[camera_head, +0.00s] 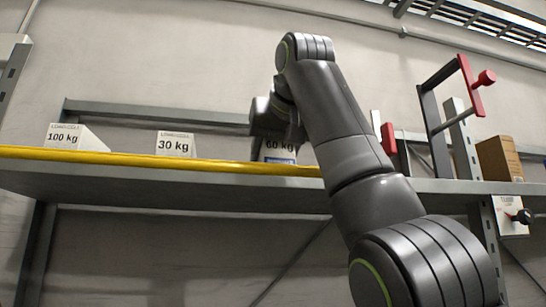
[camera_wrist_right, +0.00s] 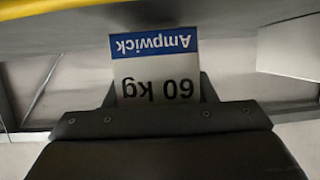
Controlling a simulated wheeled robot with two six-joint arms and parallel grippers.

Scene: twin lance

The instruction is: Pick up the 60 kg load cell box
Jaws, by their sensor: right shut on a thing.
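The 60 kg load cell box (camera_head: 279,150) stands on the shelf behind the yellow rail, its label partly covered by my right arm in the head view. In the right wrist view the box (camera_wrist_right: 155,68) appears upside down, with a white "60 kg" face and a blue "Ampwick" band. My right gripper (camera_wrist_right: 157,88) is shut on this box, one finger at each side. In the head view the fingertips are hard to make out. My left gripper is not in view.
The yellow rail (camera_head: 150,160) runs along the shelf's front edge. A red-handled frame (camera_head: 437,125) and a cardboard box (camera_head: 498,158) are at the right.

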